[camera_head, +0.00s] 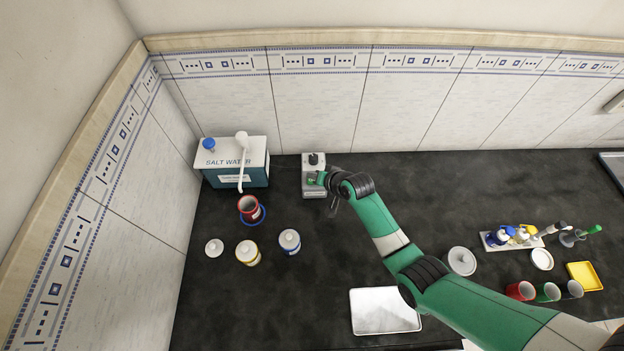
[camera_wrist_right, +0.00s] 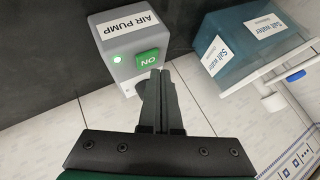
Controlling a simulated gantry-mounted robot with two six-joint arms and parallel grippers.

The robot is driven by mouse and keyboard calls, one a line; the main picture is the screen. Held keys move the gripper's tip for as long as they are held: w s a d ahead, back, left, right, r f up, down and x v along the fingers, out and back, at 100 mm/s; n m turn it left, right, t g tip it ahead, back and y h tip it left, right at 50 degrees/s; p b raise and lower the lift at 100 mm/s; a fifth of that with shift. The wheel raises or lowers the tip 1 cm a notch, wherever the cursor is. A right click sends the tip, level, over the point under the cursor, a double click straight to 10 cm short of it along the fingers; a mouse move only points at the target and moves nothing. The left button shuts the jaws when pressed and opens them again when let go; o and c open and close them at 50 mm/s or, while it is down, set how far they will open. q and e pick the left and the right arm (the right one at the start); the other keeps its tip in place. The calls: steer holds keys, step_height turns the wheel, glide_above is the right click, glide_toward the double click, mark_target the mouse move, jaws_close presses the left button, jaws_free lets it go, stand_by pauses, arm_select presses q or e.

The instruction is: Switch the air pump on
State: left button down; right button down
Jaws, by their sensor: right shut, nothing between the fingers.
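The air pump (camera_head: 314,162) is a small grey box at the back of the dark bench, right of the salt water tank. In the right wrist view the air pump (camera_wrist_right: 118,36) shows its "AIR PUMP" label, a green button (camera_wrist_right: 149,58) reading "ON" and a lit green light (camera_wrist_right: 117,59). My right gripper (camera_wrist_right: 160,76) is shut and empty, its fingertips close to the button; I cannot tell whether they touch it. My left gripper is not in view.
The salt water tank (camera_head: 236,174) stands left of the pump. Nearby are a red cup (camera_head: 248,206) and lidded jars (camera_head: 247,253). A white tray (camera_head: 384,311) lies at the front. A rack (camera_head: 512,237), cups (camera_head: 547,292) and a yellow tray (camera_head: 584,276) are at right.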

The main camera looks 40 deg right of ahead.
step_height(320, 180, up, 6)
steer(key=p, duration=0.5)
steer(key=shift+f, duration=0.1)
